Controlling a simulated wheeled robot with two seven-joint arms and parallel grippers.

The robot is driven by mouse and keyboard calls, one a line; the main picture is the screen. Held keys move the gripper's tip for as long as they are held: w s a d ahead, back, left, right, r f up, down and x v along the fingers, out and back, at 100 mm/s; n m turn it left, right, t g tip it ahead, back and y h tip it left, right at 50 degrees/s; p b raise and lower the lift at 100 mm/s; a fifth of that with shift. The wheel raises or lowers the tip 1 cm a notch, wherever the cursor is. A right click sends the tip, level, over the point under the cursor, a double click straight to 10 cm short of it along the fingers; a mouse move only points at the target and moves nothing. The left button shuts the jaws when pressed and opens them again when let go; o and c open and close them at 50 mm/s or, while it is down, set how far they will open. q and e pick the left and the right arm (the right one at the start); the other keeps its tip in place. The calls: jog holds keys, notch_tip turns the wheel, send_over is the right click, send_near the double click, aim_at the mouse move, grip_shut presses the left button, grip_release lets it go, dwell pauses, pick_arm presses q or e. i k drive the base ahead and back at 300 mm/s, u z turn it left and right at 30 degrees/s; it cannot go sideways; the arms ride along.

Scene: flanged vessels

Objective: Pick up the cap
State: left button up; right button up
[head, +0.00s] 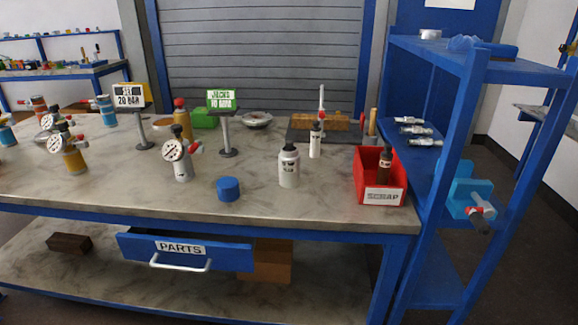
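The cap appears to be the short blue cylinder (228,189) that sits upright near the front edge of the workbench, left of its middle. Its top is flat and its whole near side is in plain sight. Nothing touches it. Neither of my grippers shows in the head view.
A gauge vessel (178,160) stands left of the cap and a white bottle (289,168) to its right. A red scrap bin (366,192) holds a dark bottle (385,166). A PARTS drawer (222,253) sticks out below. A blue shelf rack (455,62) stands at right. The bench around the cap is clear.

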aim_at(228, 188)
jog(key=u, duration=0.2)
jog(key=i, duration=1.15)
jog(key=z, duration=0.5)
